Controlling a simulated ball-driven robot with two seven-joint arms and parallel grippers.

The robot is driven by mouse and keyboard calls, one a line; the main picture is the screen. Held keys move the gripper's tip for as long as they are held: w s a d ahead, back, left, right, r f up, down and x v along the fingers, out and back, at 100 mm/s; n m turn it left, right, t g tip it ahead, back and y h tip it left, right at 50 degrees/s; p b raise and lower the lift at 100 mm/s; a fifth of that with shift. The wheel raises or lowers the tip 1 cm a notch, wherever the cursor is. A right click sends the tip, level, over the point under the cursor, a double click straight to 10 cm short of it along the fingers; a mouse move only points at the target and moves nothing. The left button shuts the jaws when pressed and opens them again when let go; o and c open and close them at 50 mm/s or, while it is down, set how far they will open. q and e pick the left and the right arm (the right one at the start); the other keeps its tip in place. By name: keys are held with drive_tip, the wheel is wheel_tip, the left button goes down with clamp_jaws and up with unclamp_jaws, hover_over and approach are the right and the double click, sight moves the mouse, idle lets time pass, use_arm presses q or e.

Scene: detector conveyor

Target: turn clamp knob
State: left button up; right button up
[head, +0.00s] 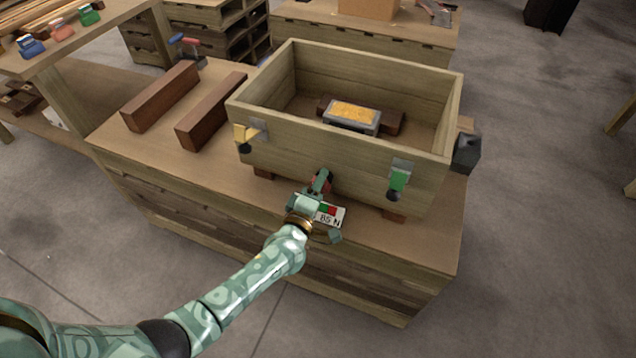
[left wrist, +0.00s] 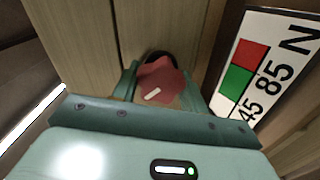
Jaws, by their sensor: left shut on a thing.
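The clamp knob (left wrist: 158,82) is red with a white mark and sits between the fingers of my left gripper in the left wrist view. In the head view, my left gripper (head: 321,184) is at the front wall of the wooden box, shut on the knob, which shows there only as a bit of red. The white mark on the knob slants in the left wrist view. A white label plate (left wrist: 262,75) with a red square, a green square and the marks 45, 85 and N stands right of the knob. The plate also shows in the head view (head: 331,214). My right gripper is not in view.
The open wooden box (head: 300,160) stands on the workbench and holds a grey block with a yellow top (head: 353,113). A yellow clip (head: 243,134) and a green clip (head: 398,180) sit on its front wall. Two brown wooden bars (head: 212,110) lie left of it.

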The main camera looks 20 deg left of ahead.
use_arm(q)
drive_tip(key=m, duration=0.2)
drive_tip(key=shift+m+p, duration=0.3)
drive_tip(key=shift+p, duration=0.05)
drive_tip(key=shift+m, duration=0.9)
drive_tip(key=shift+m+p, duration=0.3)
drive_tip(key=shift+m, duration=0.1)
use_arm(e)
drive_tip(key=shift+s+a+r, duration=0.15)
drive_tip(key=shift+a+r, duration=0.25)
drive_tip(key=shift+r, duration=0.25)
use_arm(q)
drive_tip(key=shift+s+f, duration=0.1)
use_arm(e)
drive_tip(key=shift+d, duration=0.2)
use_arm(q)
drive_tip(key=o, duration=1)
